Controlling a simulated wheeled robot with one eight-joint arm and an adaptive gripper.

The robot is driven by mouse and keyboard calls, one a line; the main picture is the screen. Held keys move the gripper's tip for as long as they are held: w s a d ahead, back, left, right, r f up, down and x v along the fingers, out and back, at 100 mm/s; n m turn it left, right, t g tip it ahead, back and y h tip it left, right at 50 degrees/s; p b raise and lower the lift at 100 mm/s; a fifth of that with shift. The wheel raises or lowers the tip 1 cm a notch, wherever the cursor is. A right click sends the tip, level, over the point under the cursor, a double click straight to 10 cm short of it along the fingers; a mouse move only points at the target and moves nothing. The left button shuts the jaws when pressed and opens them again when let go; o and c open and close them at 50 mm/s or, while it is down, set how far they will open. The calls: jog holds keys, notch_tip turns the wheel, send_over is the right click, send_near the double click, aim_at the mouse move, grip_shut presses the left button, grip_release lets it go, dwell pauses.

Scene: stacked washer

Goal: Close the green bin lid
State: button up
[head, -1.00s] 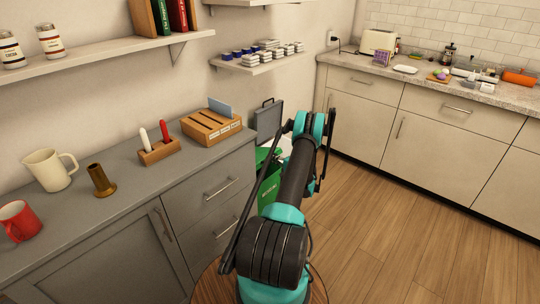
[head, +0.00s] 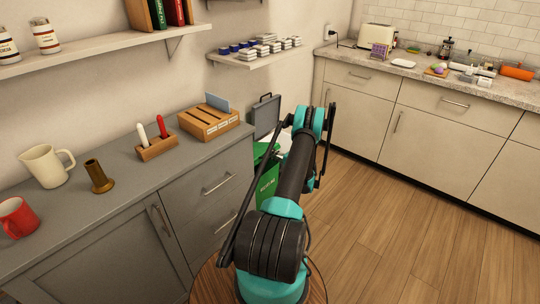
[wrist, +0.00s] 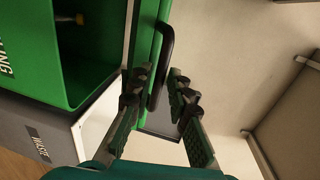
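The green bin (head: 267,185) stands at the end of the grey counter in the head view, partly hidden behind my arm. In the wrist view its open mouth (wrist: 85,45) shows at upper left, with a small brownish item inside. The green lid (wrist: 145,35) stands open beside the mouth, seen nearly edge-on, with a black handle (wrist: 165,62) on its outer face. My gripper (wrist: 158,82) is open, with one finger on each side of the handle's lower end. I cannot tell whether either finger touches it. My gripper is hidden in the head view.
A dark grey bin with a WASTE label (wrist: 38,145) stands beside the green bin. A raised grey lid (head: 266,116) leans near the wall. The grey counter (head: 120,205) is close on the left. The wooden floor (head: 385,235) on the right is clear.

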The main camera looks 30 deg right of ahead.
jog(key=v, duration=0.6)
jog(key=shift+s, duration=0.2)
jog(key=shift+c, duration=0.2)
